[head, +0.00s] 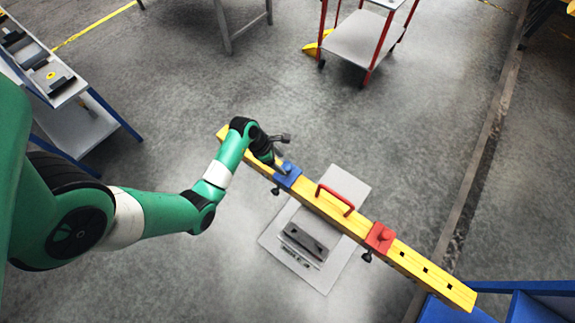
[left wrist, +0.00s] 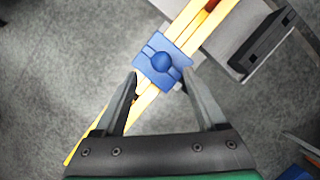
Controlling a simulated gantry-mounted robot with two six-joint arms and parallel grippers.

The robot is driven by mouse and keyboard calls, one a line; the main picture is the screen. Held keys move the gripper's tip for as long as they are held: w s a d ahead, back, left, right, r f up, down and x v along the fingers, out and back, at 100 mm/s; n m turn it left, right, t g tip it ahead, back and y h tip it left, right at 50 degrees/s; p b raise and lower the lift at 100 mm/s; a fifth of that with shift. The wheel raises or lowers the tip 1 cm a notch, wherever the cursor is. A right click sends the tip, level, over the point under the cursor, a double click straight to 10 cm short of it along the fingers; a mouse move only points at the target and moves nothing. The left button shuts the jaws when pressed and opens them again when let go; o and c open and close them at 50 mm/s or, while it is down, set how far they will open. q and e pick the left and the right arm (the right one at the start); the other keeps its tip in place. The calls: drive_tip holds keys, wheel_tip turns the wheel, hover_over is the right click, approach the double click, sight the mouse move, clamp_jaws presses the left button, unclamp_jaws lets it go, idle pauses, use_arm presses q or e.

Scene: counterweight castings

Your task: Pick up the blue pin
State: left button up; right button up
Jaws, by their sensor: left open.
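The blue pin (head: 287,166) has a round knob and sits on a blue block (head: 290,177) that straddles a long yellow beam (head: 325,205). In the left wrist view, the blue knob (left wrist: 161,62) lies between and slightly beyond the fingertips of my left gripper (left wrist: 160,73). This gripper is open and empty, with a finger to either side of the blue block. In the head view my left gripper (head: 280,154) is at the beam's upper left part, close to the blue pin. My right gripper is not in view.
A red handle (head: 336,200) and a red block with a knob (head: 380,236) stand farther along the beam. A grey casting (head: 303,243) lies on a pale plate (head: 335,268) below. A blue-framed structure (head: 525,306) is at the lower right. Open floor surrounds the beam.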

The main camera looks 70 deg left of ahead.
sight(286, 168)
use_arm(q)
drive_tip(key=b+x, duration=0.1)
drive_tip(key=x, duration=0.5)
drive_tip(key=shift+w+d+f, duration=0.2)
drive_tip(key=shift+c, duration=0.2)
clamp_jaws()
